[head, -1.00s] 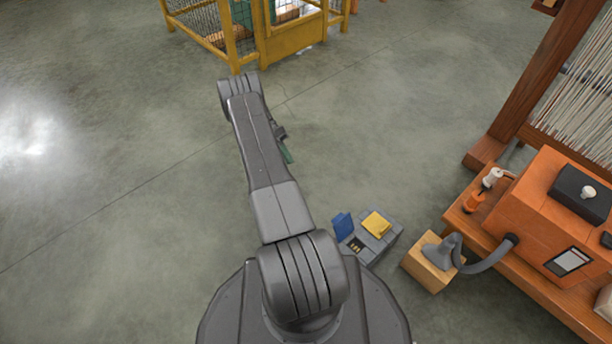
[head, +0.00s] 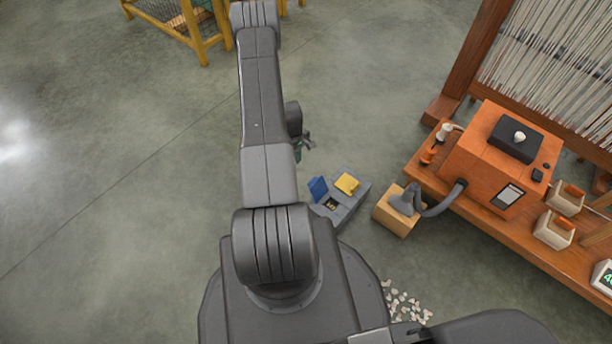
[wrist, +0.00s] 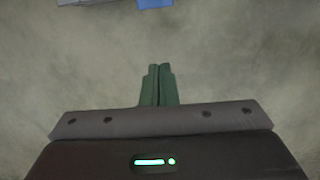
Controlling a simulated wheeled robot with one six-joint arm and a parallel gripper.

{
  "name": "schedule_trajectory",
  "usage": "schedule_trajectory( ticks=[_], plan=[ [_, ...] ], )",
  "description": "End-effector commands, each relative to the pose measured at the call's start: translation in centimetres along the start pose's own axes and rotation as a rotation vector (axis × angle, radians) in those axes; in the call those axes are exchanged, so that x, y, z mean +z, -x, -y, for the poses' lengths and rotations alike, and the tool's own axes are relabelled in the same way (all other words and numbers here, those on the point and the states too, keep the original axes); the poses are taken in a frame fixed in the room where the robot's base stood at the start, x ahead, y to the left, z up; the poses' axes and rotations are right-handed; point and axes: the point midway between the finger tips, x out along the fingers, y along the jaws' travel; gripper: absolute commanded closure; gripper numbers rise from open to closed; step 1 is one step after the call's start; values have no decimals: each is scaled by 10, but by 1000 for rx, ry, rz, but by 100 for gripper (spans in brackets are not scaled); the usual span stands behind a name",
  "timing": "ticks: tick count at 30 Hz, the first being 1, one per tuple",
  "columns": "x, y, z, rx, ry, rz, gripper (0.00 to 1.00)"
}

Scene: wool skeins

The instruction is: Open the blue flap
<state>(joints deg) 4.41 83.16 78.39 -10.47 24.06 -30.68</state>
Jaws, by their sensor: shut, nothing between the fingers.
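The blue flap (head: 318,188) is on the left part of a low grey box (head: 350,208) on the floor. It looks raised at a slant, with a dark opening beside it that holds something small and pale. A yellow flap (head: 347,183) lies on the box's right part. In the wrist view, a bit of the blue flap (wrist: 155,4) and the grey box (wrist: 85,2) show at the top edge. My gripper (wrist: 159,68) has green fingers pressed together, empty and apart from the flap. In the head view my gripper (head: 298,153) is just above-left of the box, partly hidden by my arm.
A wooden block (head: 398,215) with a grey hose nozzle stands right of the box, near the wooden bench (head: 510,240) with an orange machine (head: 495,160). Pale scraps (head: 405,305) lie on the floor. A yellow-framed cage (head: 190,20) is at the top. Floor to the left is clear.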

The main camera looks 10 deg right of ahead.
Motion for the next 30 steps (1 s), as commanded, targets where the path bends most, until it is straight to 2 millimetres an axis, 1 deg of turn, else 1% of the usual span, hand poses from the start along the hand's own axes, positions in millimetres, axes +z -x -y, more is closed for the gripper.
schedule_trajectory(
  ticks=[1,3,5,7,11,15,20,21,24,27,30],
  plan=[
    [3,2,0,2,17,-9,100],
    [4,-1,0,5,31,-17,100],
    [4,-6,-1,6,35,-19,100],
    [4,-15,0,6,35,-18,100],
    [3,-41,0,5,35,-17,100],
    [3,-72,-1,5,33,-17,100],
    [2,-105,-1,5,32,-17,100],
    [9,-98,-2,6,31,-17,100],
    [23,-92,-2,6,31,-18,100],
    [32,-89,-2,7,32,-17,100],
    [38,-87,-3,8,33,-18,100]
  ],
)
